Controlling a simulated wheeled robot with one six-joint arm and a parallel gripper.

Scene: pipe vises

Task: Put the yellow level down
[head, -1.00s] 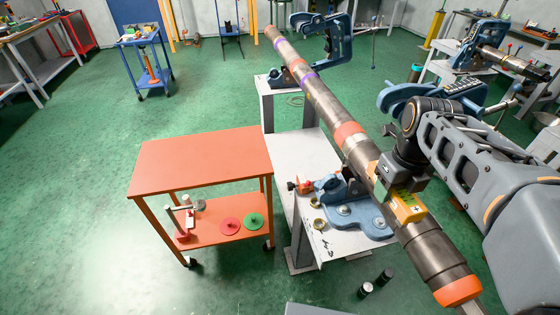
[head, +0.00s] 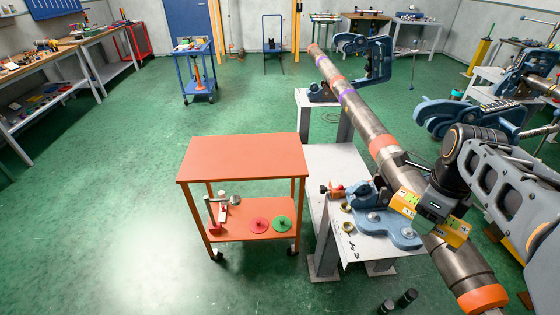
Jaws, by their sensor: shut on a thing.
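The yellow level (head: 455,232) is in my gripper (head: 434,207), with a yellow end showing on each side of the dark jaws. My gripper is shut on its middle, which the jaws hide. The level lies across the view of the long grey pipe (head: 365,122) near its front end. I cannot tell whether it touches the pipe. The pipe has orange and purple bands and rests in blue vises, the near one (head: 375,218) on the grey bench (head: 345,165).
An orange cart (head: 245,160) with a bare top stands left of the bench. Its lower shelf holds a red disc (head: 257,225), a green disc (head: 281,224) and a red-based tool (head: 222,212). Brass rings (head: 347,227) lie on the bench. Dark cylinders (head: 406,298) stand on the floor.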

